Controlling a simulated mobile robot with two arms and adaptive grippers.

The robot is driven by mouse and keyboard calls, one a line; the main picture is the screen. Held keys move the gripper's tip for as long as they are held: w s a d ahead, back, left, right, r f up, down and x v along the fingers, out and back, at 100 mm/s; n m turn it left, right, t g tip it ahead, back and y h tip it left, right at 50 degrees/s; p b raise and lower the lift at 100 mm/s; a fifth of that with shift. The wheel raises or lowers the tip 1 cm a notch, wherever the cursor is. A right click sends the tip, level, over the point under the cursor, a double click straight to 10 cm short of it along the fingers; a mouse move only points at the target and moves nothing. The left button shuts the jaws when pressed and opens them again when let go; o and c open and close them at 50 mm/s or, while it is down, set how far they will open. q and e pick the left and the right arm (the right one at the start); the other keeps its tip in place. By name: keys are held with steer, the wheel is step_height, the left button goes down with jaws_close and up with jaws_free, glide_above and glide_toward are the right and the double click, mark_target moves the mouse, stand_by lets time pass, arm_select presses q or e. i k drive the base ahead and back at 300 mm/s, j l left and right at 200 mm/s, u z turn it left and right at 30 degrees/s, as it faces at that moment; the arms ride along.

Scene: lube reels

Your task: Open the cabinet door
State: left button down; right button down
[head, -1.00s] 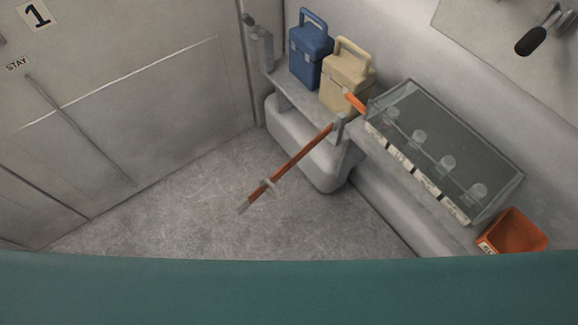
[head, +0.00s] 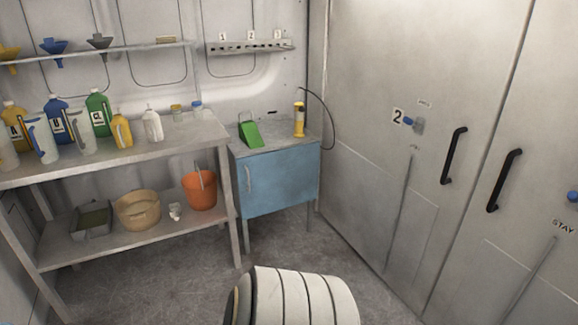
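A blue cabinet (head: 283,179) stands against the back wall at the centre of the head view. Its front door looks shut. A light vertical handle (head: 249,178) sits near the left edge of that door. Neither of my grippers is in view, so I cannot see whether they are open or shut.
A green scoop-like item (head: 250,133) and a yellow device (head: 299,119) with a black cable are on the cabinet top. A shelf bench (head: 137,163) with bottles stands left. Large grey doors (head: 380,158) with black handles (head: 454,156) are right.

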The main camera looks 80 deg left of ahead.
mark_target(270, 182)
steer(key=u, duration=2.8)
